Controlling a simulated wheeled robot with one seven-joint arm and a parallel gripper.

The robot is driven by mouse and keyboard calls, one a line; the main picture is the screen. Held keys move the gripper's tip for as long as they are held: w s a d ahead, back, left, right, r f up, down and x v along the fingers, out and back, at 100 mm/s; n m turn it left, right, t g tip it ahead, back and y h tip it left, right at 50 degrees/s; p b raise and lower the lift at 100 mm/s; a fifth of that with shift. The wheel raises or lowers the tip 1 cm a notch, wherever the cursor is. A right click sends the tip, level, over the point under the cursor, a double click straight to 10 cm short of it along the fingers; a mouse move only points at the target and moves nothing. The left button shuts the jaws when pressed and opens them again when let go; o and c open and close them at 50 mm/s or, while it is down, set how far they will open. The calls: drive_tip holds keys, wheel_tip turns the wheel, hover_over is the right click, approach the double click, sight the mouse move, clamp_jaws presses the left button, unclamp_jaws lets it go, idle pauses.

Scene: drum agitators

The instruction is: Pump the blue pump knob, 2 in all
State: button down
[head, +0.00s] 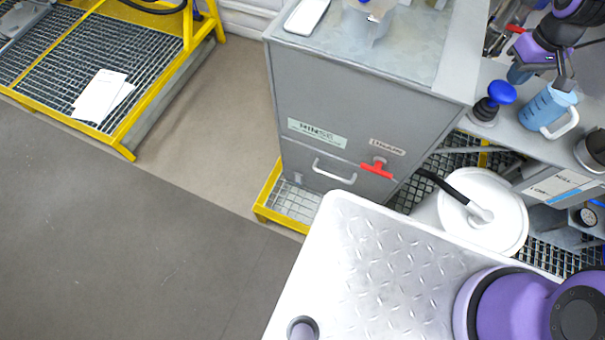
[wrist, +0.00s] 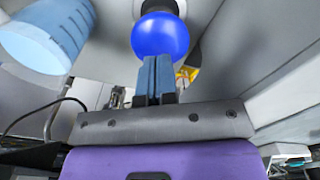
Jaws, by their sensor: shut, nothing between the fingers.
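The blue pump knob (head: 502,92) is a round ball on a black pump base (head: 484,111), standing on a grey bench at the right of the head view. In the wrist view the knob (wrist: 160,36) is straight ahead of my fingertips, with part of its black base behind it. My gripper (head: 517,76) is just above and to the right of the knob in the head view. Its two blue-grey fingers (wrist: 157,60) are shut together and hold nothing. The tips overlap the knob's near edge in the wrist view; I cannot tell whether they touch it.
A light blue jug (head: 547,108) stands close to the right of the pump. A grey cabinet (head: 350,120) with a red-handled valve (head: 377,169) is to the left. A white lidded drum (head: 485,215) with a black hose is below the bench.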

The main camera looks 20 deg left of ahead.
drive_tip(key=shift+r, duration=3)
drive_tip(key=s+d+r+m+t, duration=0.1)
drive_tip(key=s+d+r+m, duration=0.1)
drive_tip(key=s+r, duration=0.55)
drive_tip(key=s+d+r+m+t, duration=0.15)
drive_tip(key=s+r, duration=0.35)
drive_tip(key=r, duration=0.6)
drive_tip(key=s+d+r+m+t, duration=0.1)
drive_tip(key=s+r, duration=0.2)
drive_tip(key=s, duration=0.5)
drive_tip(key=s+d+r+m+t, duration=0.1)
drive_tip(key=s+d+r, duration=0.1)
drive_tip(key=s, duration=0.7)
drive_tip(key=shift+d+r+t, duration=0.2)
drive_tip(key=shift+r+t, duration=0.15)
drive_tip(key=shift+r, duration=0.25)
